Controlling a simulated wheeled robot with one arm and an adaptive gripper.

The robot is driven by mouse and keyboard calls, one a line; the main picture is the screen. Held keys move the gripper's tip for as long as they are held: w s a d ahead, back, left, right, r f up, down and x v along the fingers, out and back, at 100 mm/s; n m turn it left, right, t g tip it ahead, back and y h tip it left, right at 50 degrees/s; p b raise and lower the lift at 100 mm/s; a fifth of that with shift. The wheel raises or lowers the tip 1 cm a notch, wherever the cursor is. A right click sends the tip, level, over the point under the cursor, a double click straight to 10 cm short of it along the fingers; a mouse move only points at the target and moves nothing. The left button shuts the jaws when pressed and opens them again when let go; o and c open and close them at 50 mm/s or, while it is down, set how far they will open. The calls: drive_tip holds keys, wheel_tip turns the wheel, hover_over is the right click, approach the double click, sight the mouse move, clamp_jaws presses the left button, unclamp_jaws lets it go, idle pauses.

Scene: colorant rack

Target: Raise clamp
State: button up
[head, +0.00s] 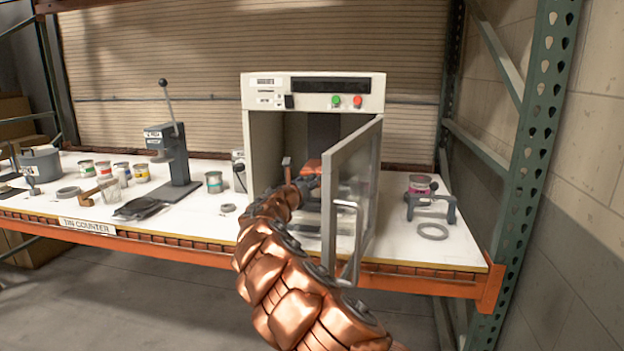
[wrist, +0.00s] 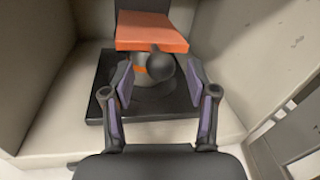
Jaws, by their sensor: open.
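The clamp (wrist: 151,31) shows in the wrist view as an orange block with a dark rounded knob (wrist: 158,63) at its front. Its orange part also shows in the head view (head: 310,167) inside the white machine. A greyish tin (wrist: 154,98) stands below the clamp on a dark base plate (wrist: 103,74); the block hides its top. My gripper (wrist: 159,72) is open, with a purple-padded finger on either side of the knob and tin. I cannot tell whether either finger touches them. In the head view my arm hides most of the gripper.
The machine's glass door (head: 352,195) stands open to the right of my arm, close to it. The machine's walls (wrist: 55,75) enclose my gripper. A lever press (head: 170,150) and several tins stand left on the white counter (head: 185,222); a small stand (head: 432,207) is right.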

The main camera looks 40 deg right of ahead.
sight(318, 170)
drive_tip(key=shift+w+d+f, duration=0.1)
drive_tip(key=shift+w+d, duration=0.15)
drive_tip(key=shift+d, duration=0.3)
drive_tip(key=shift+w+d, duration=0.25)
drive_tip(key=shift+d, duration=0.45)
clamp_jaws()
